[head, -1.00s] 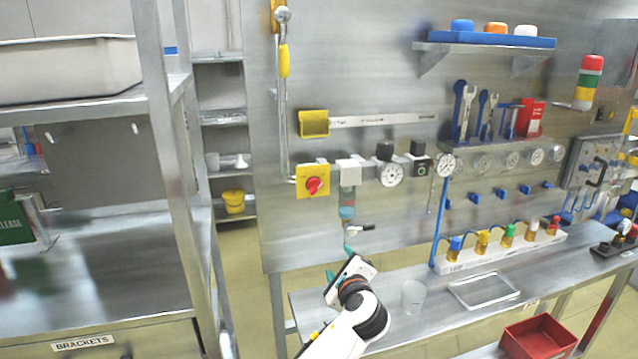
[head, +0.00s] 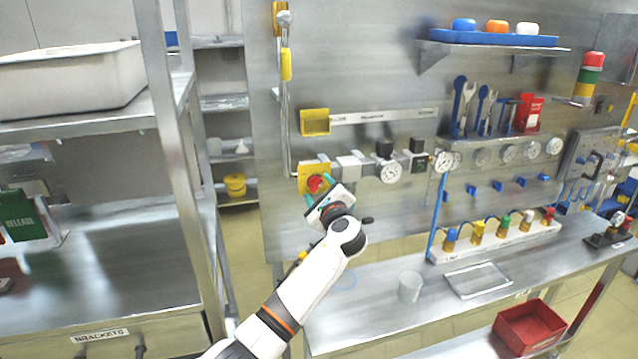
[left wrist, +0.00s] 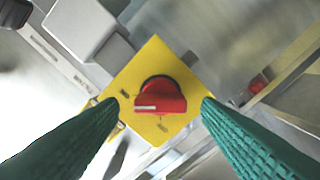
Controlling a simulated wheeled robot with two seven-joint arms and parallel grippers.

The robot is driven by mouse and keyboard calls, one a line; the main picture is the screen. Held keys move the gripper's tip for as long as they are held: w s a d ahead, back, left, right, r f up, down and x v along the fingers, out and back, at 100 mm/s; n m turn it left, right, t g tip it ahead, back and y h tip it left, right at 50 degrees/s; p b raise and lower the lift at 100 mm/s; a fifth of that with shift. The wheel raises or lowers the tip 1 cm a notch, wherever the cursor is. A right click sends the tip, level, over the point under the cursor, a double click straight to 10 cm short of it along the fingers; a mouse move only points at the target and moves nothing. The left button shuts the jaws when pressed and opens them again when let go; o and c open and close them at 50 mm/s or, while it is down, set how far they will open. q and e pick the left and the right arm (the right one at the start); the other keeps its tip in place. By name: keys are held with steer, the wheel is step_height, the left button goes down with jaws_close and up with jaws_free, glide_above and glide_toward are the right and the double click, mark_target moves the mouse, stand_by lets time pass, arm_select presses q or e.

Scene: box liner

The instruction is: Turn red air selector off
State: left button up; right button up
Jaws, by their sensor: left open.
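The red air selector (head: 315,184) is a round red knob on a yellow square plate (head: 307,169) on the metal wall panel. In the left wrist view the red knob (left wrist: 160,97) sits in the middle of the yellow plate (left wrist: 158,62), with a pale mark at the left end of its grip bar. My left gripper (head: 318,190) is right in front of the knob in the head view. Its two green fingers are open, one on each side of the knob in the left wrist view (left wrist: 160,101), with gaps between them and the knob. My right gripper is not in view.
A metal pipe with white blocks and gauges (head: 390,172) runs right from the selector. A yellow bracket (head: 315,121) is above it. The bench (head: 380,310) below holds a clear cup (head: 409,286) and a tray (head: 478,280). A metal rack (head: 180,150) stands left.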

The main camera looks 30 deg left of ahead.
arm_select(q)
steer(key=shift+w+a, duration=0.25)
steer(key=shift+a, duration=0.05)
steer(key=shift+c, duration=0.5)
steer(key=c, duration=0.9)
steer(key=shift+f+n+b, duration=0.3)
steer(key=shift+n+b, duration=0.6)
steer(key=shift+b, duration=0.2)
steer(key=n+b, duration=1.5)
steer(key=shift+f+b, duration=0.15)
steer(key=shift+b, duration=0.25)
steer(key=shift+n+b, duration=0.45)
steer(key=shift+n, duration=0.25)
